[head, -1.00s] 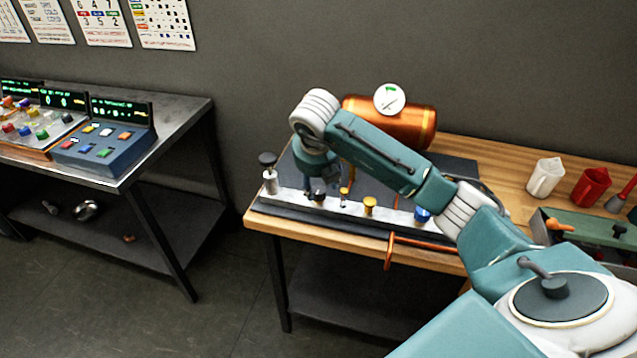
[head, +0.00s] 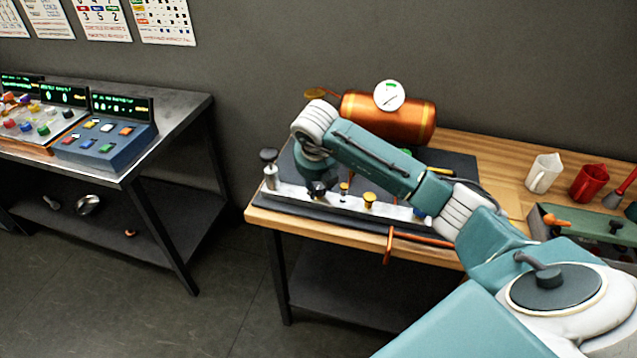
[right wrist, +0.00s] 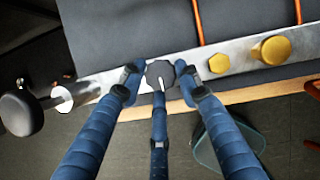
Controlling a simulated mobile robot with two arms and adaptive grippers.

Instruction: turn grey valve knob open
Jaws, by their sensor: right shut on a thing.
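The grey valve knob (right wrist: 160,72), dark and faceted with a pale pointer line, sits on the metal manifold bar (right wrist: 220,63). My right gripper (right wrist: 158,74) is shut around it, with blue fingers on its left and right sides and a third finger in front. The pointer line runs toward the lower edge of the right wrist view. In the head view my right gripper (head: 318,188) is small and dark at the bar (head: 290,190), and the knob is hard to separate from the fingers. My left gripper is not in view.
Two yellow knobs (right wrist: 271,50) (right wrist: 219,63) stand right of the grey knob, and a large black knob (right wrist: 22,112) stands at the left end. A copper tank (head: 410,118) with a gauge (head: 389,95) is behind. Cups (head: 544,173) stand on the right.

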